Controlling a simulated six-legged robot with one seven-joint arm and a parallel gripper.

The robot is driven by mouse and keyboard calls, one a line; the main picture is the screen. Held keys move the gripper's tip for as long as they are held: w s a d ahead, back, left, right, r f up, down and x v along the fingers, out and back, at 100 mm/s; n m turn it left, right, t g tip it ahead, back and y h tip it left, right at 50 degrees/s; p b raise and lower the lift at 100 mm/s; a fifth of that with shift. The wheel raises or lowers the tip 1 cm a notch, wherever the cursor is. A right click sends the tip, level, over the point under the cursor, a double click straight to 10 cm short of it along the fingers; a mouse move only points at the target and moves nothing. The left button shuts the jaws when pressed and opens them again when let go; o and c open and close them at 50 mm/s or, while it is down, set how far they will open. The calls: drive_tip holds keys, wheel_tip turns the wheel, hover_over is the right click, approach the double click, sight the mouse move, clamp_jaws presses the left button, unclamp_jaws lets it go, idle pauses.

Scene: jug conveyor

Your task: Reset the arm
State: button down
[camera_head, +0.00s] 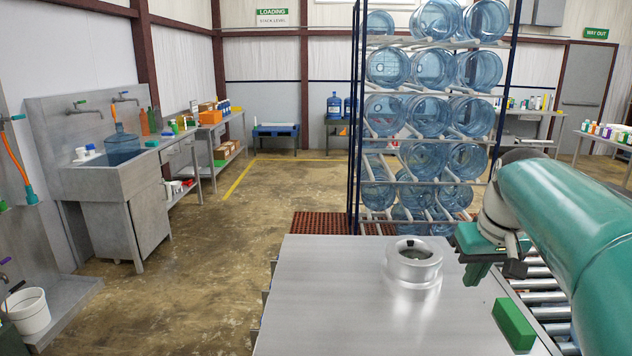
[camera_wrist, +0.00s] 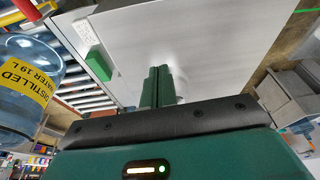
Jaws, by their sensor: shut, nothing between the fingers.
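My gripper (camera_head: 482,270) shows in the head view at the end of my green arm, near the right edge of the metal table. In the wrist view its two green fingers (camera_wrist: 157,88) are pressed together with nothing between them. They point toward the grey tabletop, and I cannot tell how far above it they are. A round silver metal fixture (camera_head: 413,265) stands on the table to the left of my gripper, apart from it. A green block (camera_head: 514,323) lies at the table's right edge, nearer than my gripper; it also shows in the wrist view (camera_wrist: 98,63).
The metal table (camera_head: 330,300) is bare on its left. A roller conveyor (camera_head: 543,298) runs along its right, partly hidden by my arm. A clear jug with a yellow label (camera_wrist: 28,88) is close at the wrist view's left. A jug rack (camera_head: 352,130) stands behind the table.

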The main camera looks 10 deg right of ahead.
drive_tip(key=s+a+f+t, duration=0.1)
drive_tip(key=s+a+f, duration=0.4)
drive_tip(key=s+a, duration=0.2)
drive_tip(key=s+a+f+n+t, duration=0.1)
drive_tip(key=s+a+f, duration=0.4)
drive_tip(key=a, duration=0.5)
drive_tip(key=shift+s+a, duration=0.15)
drive_tip(key=shift+s, duration=0.85)
drive_tip(key=shift+f, duration=0.1)
